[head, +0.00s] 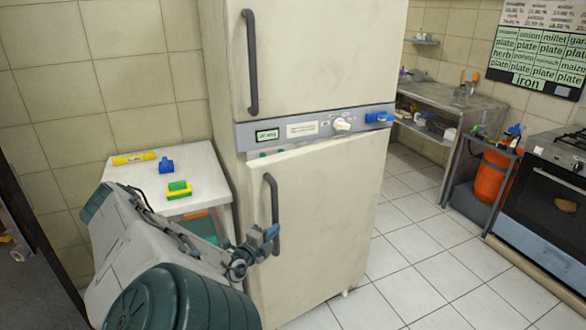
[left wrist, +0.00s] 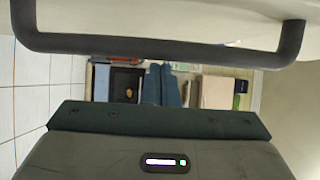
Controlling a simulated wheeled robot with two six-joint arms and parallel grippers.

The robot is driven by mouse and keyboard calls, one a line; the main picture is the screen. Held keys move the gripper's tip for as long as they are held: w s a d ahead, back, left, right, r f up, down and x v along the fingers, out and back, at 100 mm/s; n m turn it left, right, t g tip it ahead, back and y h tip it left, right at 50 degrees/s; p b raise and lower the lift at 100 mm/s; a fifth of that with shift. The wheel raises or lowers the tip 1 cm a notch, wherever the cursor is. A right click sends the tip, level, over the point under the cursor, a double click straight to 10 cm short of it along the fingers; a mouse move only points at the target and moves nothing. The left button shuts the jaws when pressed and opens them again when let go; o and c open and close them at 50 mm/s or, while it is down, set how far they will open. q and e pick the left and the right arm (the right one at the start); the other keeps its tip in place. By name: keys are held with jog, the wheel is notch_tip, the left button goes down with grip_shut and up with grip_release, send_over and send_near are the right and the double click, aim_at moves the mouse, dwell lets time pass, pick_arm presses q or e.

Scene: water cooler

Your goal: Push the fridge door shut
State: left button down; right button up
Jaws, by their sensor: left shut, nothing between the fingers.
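The tall cream fridge (head: 222,75) stands in the middle of the head view. Its lower door (head: 325,215) looks slightly ajar, its top edge slanting against the grey control panel. The upper door (head: 330,50) looks shut. A dark vertical handle (head: 274,195) is on the left side of the lower door; a dark bar that looks like this handle crosses the top of the left wrist view (left wrist: 160,46). My left gripper (head: 270,233) is shut and empty, at the lower part of the handle. Whether it touches handle or door cannot be told. My right gripper is not in view.
A small white table (head: 205,160) left of the fridge holds a green-yellow sponge (head: 179,189), a blue item (head: 166,166) and a yellow roll (head: 134,158). Tiled floor (head: 400,250) is clear right of the fridge. An oven (head: 550,190) and an orange bucket (head: 492,175) are farther right.

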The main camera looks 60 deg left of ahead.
pick_arm(q)
jog(key=a, duration=0.3)
jog(key=s+a, duration=0.1)
jog(key=a, duration=0.3)
jog(key=a+b, duration=0.1)
jog(key=a, duration=0.2)
jog(key=shift+s+a, duration=0.15)
jog(key=shift+s, duration=0.2)
jog(key=shift+s+a+r, duration=0.2)
jog(key=shift+a+r, duration=0.35)
jog(key=shift+r, duration=0.1)
jog(key=shift+s+d+f+p, duration=0.15)
jog(key=shift+s+f+p, duration=0.05)
jog(key=shift+s+p, duration=0.15)
jog(key=shift+s+d+f+p, duration=0.25)
jog(key=shift+s+p, duration=0.1)
jog(key=shift+s, duration=0.25)
jog(key=shift+s+d+f+p, duration=0.1)
jog(key=shift+s+d+p, duration=0.1)
jog(key=shift+s+p, duration=0.25)
jog(key=p, duration=0.1)
send_near(251, 213)
jog(key=shift+w+d+f, duration=0.15)
jog(key=shift+w+f, duration=0.05)
jog(key=shift+w, duration=0.05)
